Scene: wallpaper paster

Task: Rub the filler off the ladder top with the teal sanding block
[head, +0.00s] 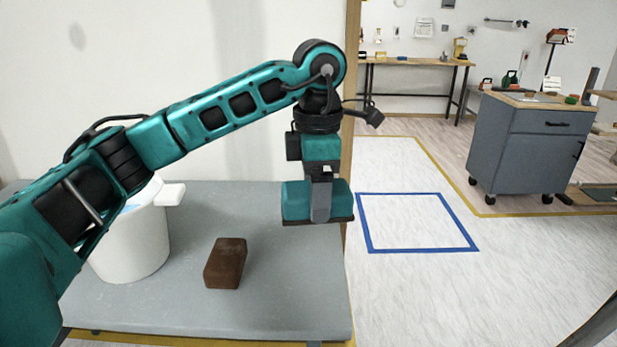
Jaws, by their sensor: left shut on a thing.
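My left gripper (321,205) is shut on the teal sanding block (296,201), which has a dark underside. It holds the block level at the right edge of a grey flat top (290,290), which seems to be the ladder top. I cannot tell whether the block touches the top or hovers over it. I make out no filler on the bare grey surface; any under the block or behind my arm is hidden. My right gripper is not in view.
A brown block (226,263) lies on the grey top. A white bucket (130,245) stands at its left, partly behind my arm. A wooden post or wall edge (349,120) rises behind the gripper. Beyond are blue floor tape (412,251), a grey cabinet (520,150) and a workbench (420,62).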

